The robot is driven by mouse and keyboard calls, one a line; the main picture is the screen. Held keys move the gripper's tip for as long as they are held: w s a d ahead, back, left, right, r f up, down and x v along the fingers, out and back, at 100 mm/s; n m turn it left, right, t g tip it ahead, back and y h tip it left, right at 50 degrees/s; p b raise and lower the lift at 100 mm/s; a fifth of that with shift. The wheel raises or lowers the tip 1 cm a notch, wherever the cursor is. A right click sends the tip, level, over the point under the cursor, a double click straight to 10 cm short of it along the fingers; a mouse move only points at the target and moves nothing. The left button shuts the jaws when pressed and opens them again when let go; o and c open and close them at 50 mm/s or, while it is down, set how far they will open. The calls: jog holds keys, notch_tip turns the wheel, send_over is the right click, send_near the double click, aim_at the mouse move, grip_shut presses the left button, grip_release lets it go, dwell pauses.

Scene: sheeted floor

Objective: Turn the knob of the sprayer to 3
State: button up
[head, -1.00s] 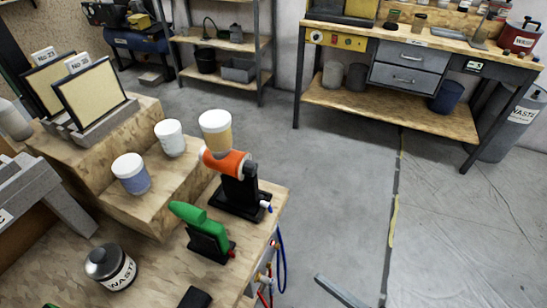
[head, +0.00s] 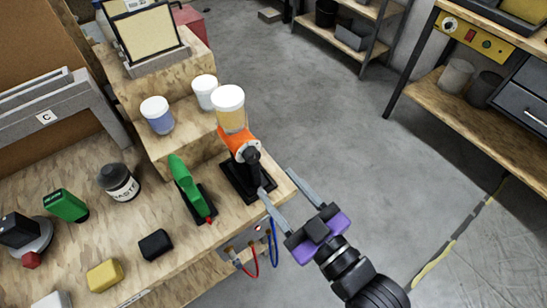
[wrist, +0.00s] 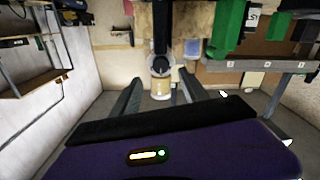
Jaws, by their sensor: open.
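The sprayer (head: 238,140) is orange, with a pale-lidded cup of amber content on top. It sits in a black stand near the table's right edge. A round dark knob (head: 251,155) on its end faces my gripper; its number marks are too small to read. My gripper (head: 277,182) is open and empty, its two grey fingers pointing toward the sprayer from the right front, apparently short of the knob. In the wrist view, the knob (wrist: 160,64) appears between and beyond the fingers, with the cup (wrist: 160,89) below it, so this view looks upside down.
A green tool (head: 183,182) in a black stand is left of the sprayer. Red and blue hoses (head: 272,243) hang at the table's edge. Floor to the right is clear.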

aim_at(255, 159)
jog(key=shift+p+x, duration=0.7)
jog(key=shift+x, duration=3.2)
jog(key=shift+a, duration=0.1)
jog(key=shift+c, duration=0.4)
grip_shut()
